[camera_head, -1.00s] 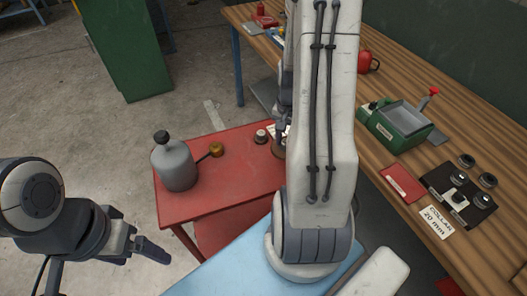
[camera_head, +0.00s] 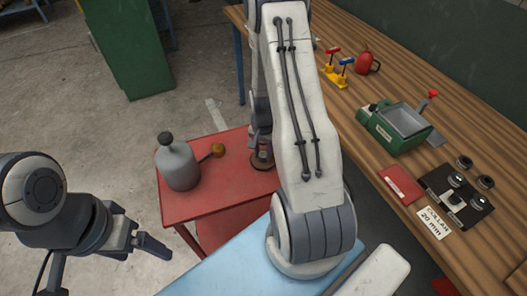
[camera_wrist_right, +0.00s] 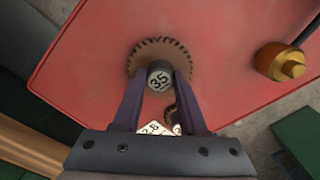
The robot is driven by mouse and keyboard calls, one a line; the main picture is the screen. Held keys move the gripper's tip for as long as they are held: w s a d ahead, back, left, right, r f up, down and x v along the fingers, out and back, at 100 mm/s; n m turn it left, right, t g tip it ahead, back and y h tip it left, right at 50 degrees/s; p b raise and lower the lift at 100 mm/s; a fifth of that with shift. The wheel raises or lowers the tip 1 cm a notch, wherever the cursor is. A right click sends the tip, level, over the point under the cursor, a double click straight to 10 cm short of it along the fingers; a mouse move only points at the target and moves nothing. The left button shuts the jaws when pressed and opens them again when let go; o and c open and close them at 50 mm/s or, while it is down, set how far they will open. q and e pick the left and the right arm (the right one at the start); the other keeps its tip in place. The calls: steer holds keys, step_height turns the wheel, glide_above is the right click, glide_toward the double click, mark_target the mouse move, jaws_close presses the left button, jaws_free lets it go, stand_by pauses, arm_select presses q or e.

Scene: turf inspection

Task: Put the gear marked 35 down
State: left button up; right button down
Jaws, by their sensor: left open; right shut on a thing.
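The gear marked 35 (camera_wrist_right: 142,52) is a brown toothed disc with a grey hub that shows the number 35. My right gripper (camera_wrist_right: 160,80) is shut on this hub, with one finger on each side. In the head view the gear (camera_head: 262,164) is at the right part of the red table (camera_head: 205,205), under my right gripper (camera_head: 261,146). I cannot tell whether it touches the tabletop. My left gripper (camera_head: 146,240) is open and empty, left of the table and away from the gear.
A wooden bench (camera_head: 380,100) runs along the right.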

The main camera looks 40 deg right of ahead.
mark_target(263, 155)
steer(key=shift+f, duration=0.2)
steer(key=shift+c, duration=2.3)
jaws_free()
steer(key=shift+r, duration=0.1)
step_height(263, 155, up, 12)
steer(key=b, duration=0.1)
steer(key=shift+r, duration=0.15)
